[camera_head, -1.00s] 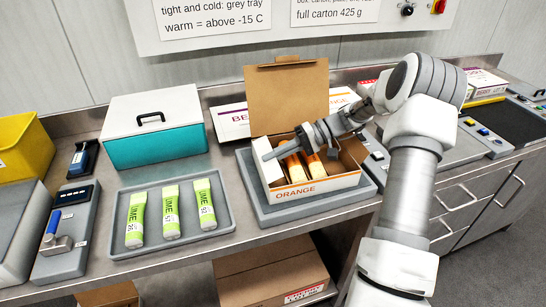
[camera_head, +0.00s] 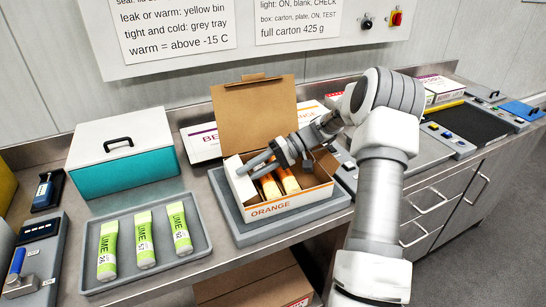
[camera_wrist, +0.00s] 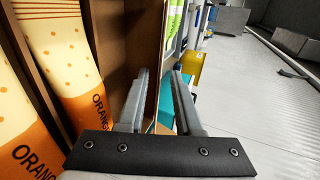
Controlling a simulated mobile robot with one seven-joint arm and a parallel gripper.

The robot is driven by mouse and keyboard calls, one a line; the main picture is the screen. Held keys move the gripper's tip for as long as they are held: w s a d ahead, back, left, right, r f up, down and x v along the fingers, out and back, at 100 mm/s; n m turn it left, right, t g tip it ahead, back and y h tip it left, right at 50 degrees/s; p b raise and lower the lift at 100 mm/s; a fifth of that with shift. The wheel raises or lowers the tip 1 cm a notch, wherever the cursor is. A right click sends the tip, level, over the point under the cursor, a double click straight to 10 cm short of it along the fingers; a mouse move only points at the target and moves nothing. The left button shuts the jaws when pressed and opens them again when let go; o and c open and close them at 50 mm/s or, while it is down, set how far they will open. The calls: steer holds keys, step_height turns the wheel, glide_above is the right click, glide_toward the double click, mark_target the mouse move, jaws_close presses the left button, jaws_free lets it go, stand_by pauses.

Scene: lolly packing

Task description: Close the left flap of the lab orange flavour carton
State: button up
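The orange carton (camera_head: 290,203), labelled ORANGE, stands on a grey plate with its large brown back lid (camera_head: 254,113) upright. Orange and cream tubes (camera_head: 287,181) lie inside it; two show large at left in the wrist view (camera_wrist: 62,60). A white panel at the carton's left end, apparently the left flap (camera_head: 239,183), stands raised. My gripper (camera_head: 255,164) is over the carton's left part, fingers pointing left towards this panel. In the wrist view its fingers (camera_wrist: 162,88) are apart, with brown card beside and behind them. I cannot tell whether they touch the flap.
A grey tray (camera_head: 203,252) with green lime tubes lies left of the carton. A teal box with white lid (camera_head: 125,165) stands behind that tray. White cartons (camera_head: 203,143) stand behind the orange carton. A wall panel hangs above.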

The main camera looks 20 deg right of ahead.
steer(key=w+v, duration=0.1)
steer(key=v, duration=1.5)
steer(key=shift+s+d, duration=0.2)
steer(key=shift+s, duration=0.3)
